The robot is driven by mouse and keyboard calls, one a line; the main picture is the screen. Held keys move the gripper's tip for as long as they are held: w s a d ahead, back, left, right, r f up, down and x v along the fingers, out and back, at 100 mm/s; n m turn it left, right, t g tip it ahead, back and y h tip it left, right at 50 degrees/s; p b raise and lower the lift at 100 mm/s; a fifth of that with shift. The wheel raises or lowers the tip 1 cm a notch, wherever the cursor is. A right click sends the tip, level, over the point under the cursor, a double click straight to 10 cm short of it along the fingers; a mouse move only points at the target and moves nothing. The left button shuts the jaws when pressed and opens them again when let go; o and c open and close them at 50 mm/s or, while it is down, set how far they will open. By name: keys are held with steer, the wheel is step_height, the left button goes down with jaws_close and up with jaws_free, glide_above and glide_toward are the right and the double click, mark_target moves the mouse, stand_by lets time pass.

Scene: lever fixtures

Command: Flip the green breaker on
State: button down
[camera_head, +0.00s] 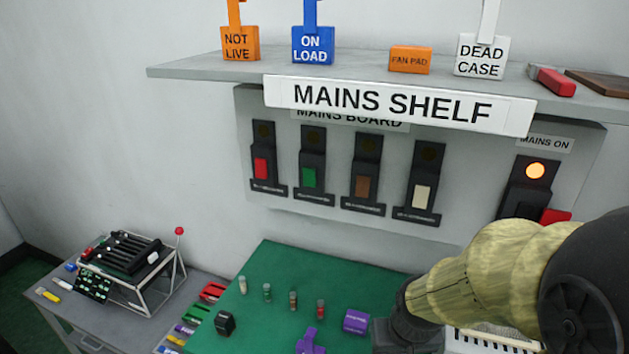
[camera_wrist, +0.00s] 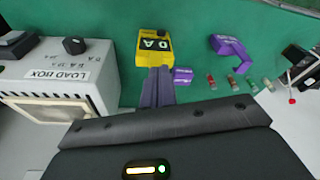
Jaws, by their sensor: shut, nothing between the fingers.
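The green breaker (camera_head: 309,177) is second from the left in a row on the mains board, between a red breaker (camera_head: 261,167) and a brown one (camera_head: 363,187). Its green toggle sits in the lower part of its black housing, and the round lamp above it looks dark. My gripper (camera_wrist: 158,72) shows in the wrist view with its fingers together and empty. The breaker is not in the wrist view, and my fingertips are out of sight in the head view.
The mains shelf (camera_head: 200,67) juts out above the board, its sign (camera_head: 395,102) hanging low. A cream breaker (camera_head: 422,197) and a lit orange lamp (camera_head: 536,170) are to the right. Below are a load box (camera_wrist: 60,70), purple items (camera_head: 355,321) and small cylinders on the mat (camera_head: 275,265).

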steer(key=w+a+r+n+t+y+b, duration=0.1)
steer(key=w+a+r+n+t, duration=0.1)
steer(key=w+r+n+t, duration=0.25)
steer(key=w+a+r+n+t+b, duration=0.1)
steer(key=w+a+n+t, duration=0.15)
steer(key=w+n, duration=0.4)
steer(key=w+a+r+n+t+y, duration=0.3)
steer(key=a+r+n+t+y, duration=0.4)
steer(key=r+n, duration=0.6)
steer(key=shift+a+r+t+b, duration=0.3)
steer(key=shift+a+b, duration=0.15)
steer(key=shift+a, duration=0.2)
